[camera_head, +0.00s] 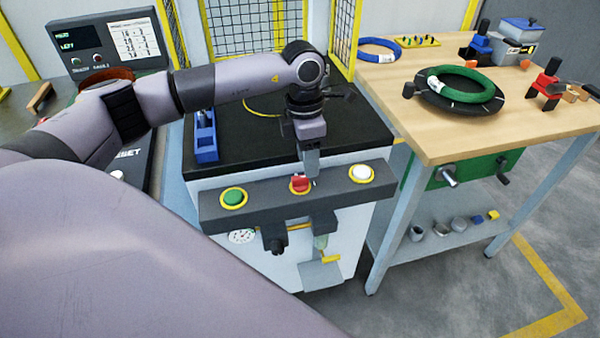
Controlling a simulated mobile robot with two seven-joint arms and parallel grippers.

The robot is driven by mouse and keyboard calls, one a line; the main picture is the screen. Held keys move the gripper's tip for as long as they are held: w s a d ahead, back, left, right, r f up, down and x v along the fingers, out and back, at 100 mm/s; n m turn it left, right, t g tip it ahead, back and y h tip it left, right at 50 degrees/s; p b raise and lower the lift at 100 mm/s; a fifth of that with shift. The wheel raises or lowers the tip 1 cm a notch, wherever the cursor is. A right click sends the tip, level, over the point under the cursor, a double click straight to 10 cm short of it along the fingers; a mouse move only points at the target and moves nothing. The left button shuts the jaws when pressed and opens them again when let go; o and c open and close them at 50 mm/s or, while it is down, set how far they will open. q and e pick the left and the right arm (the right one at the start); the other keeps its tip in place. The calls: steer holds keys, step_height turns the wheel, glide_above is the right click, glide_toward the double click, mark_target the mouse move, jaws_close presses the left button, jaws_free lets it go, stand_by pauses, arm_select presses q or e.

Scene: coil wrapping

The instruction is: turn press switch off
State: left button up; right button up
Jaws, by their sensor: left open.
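A dark switch panel (340,194) runs across the front of the white press cabinet (325,267). On it sit a green button (234,197) at the left, a red switch (299,184) in the middle and a white button (361,173) at the right, each in a yellow ring. My left gripper (312,176) is open and points down at the red switch, its fingers partly covering the switch's right side. I cannot tell whether they touch it. My right gripper is out of view.
A wooden workbench (410,93) at the right holds a green coil (468,85) on a black disc and a blue ring (379,49). A control box (110,40) stands at the back left. Yellow-framed mesh guards (240,27) rise behind the black press top (255,145).

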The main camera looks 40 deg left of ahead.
mark_target(300, 177)
arm_select(q)
steer(key=shift+w+a+r+y, duration=0.15)
steer(key=shift+a+r+y, duration=0.05)
steer(key=shift+a, duration=0.25)
steer(key=shift+w+a+r+y, duration=0.1)
steer(key=shift+a+r+y, duration=0.1)
steer(key=shift+a, duration=0.25)
steer(key=shift+a+f, duration=0.15)
steer(key=shift+a, duration=0.15)
step_height(300, 177, down, 7)
steer(key=shift+r+p, duration=0.15)
steer(key=shift+p, duration=0.15)
jaws_close()
